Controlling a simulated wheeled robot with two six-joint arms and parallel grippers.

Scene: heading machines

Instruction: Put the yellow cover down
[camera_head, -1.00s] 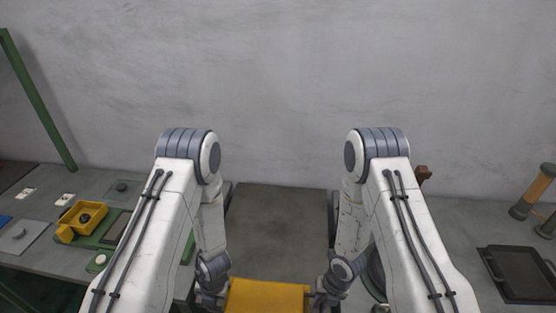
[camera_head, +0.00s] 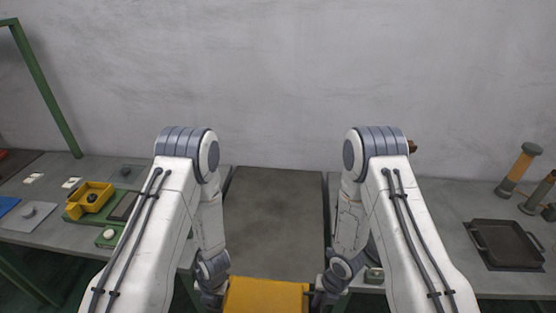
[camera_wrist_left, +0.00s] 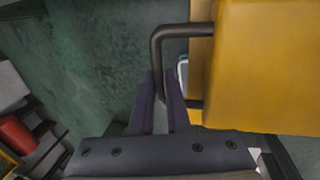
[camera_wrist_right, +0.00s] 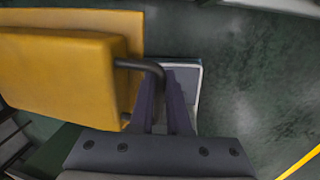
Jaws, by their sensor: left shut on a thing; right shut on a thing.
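The yellow cover (camera_head: 266,296) hangs between my two arms at the bottom of the head view, with its lower part cut off by the frame. My left gripper (camera_wrist_left: 161,98) is shut on the dark bar handle at the cover's side; the cover also shows in the left wrist view (camera_wrist_left: 262,65). My right gripper (camera_wrist_right: 163,100) is shut on the matching handle on the other side, with the cover (camera_wrist_right: 65,75) beside it in the right wrist view. In both wrist views green floor shows beyond the handle.
A dark bare surface (camera_head: 272,225) lies ahead between my arms. A table at left holds a yellow tray (camera_head: 91,197) and small parts. At right are a black tray (camera_head: 505,244) and an orange cylinder (camera_head: 518,169). A green post (camera_head: 48,95) stands at far left.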

